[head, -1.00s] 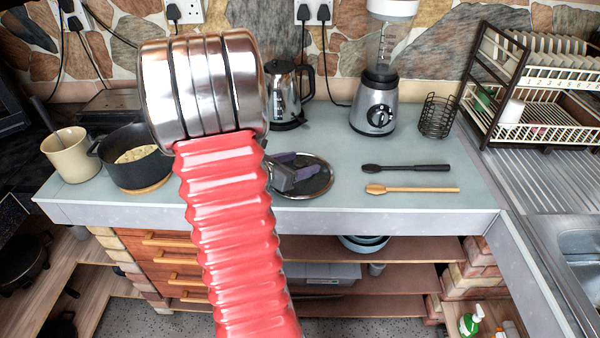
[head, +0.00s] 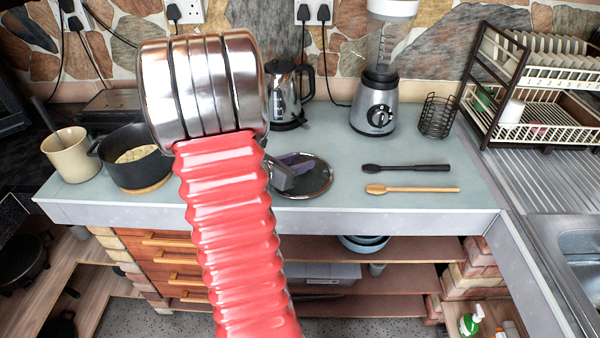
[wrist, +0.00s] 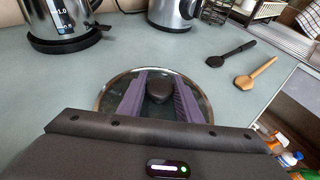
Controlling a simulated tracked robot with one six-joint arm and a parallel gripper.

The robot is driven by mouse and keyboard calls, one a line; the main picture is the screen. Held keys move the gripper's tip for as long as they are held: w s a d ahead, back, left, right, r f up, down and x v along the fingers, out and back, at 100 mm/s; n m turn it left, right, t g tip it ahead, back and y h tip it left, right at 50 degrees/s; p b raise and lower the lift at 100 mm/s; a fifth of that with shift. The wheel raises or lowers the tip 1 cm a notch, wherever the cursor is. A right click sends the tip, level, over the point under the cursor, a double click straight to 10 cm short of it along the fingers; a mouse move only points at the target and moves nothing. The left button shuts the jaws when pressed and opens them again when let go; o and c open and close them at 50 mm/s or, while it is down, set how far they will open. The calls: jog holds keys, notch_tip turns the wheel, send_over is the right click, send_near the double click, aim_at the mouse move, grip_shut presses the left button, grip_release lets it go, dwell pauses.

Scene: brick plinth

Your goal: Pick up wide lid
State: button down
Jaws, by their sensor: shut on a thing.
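The wide lid (head: 318,184) is a round dark glass lid with a metal rim, lying on the grey-blue countertop. It also shows in the wrist view (wrist: 196,98), with a dark knob (wrist: 159,89) at its middle. My gripper (head: 294,166) is at the lid's knob. In the wrist view its two purple-lined fingers (wrist: 160,96) stand on either side of the knob, shut on it. In the head view my arm hides part of the lid's left side. The lid looks flat on the counter; I cannot tell any gap beneath it.
A kettle (head: 285,95) stands behind the lid and a blender (head: 375,100) at the back right. A black spoon (head: 408,168) and a wooden spoon (head: 412,189) lie to the right. A black pot (head: 138,170) is left. The counter's front edge is close.

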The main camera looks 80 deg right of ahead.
aim_at(300, 161)
jog(key=shift+s+a+f, duration=0.1)
jog(key=shift+a+f, duration=0.1)
jog(key=shift+f, duration=0.1)
notch_tip(300, 161, up, 10)
jog(key=shift+d+r, duration=0.15)
jog(key=shift+r, duration=0.05)
dwell(0.4)
dwell(0.3)
